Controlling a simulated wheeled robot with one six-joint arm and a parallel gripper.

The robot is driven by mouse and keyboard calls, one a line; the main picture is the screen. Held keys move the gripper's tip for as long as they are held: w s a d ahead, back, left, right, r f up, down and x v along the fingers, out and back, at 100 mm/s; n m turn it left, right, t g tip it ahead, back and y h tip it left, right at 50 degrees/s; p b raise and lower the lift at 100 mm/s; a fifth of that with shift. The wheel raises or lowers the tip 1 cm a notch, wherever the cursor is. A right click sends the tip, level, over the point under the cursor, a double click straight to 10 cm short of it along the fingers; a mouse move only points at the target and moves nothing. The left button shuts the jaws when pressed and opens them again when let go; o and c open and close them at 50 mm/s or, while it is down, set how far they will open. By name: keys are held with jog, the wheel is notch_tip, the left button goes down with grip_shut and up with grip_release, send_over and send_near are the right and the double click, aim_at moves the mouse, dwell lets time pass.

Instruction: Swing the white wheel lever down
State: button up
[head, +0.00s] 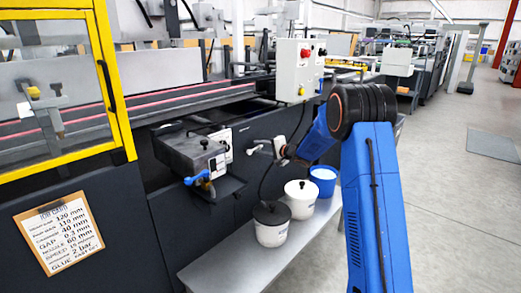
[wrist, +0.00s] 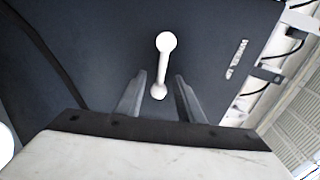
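The white wheel lever (wrist: 163,66) is a short bar with a round end at each tip, on a dark panel in the wrist view. Its larger end is farther out and its smaller end is between my two fingers. My gripper (wrist: 158,98) is open, with a finger on each side of that smaller end and a visible gap to both. I cannot tell how far the fingers are from it in depth. In the head view the lever (head: 256,148) is small on the machine's dark side, and my gripper (head: 278,150) is close to its right.
White lettering (wrist: 235,58) is on the panel right of the lever. In the head view, a dark glue unit (head: 188,152) with a blue-handled valve is left of the lever. Several buckets (head: 299,198) stand on a grey shelf below. Open floor (head: 450,200) is to the right.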

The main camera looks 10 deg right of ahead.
jog(key=v, duration=1.7)
jog(key=shift+s, duration=0.15)
jog(key=shift+d, duration=0.15)
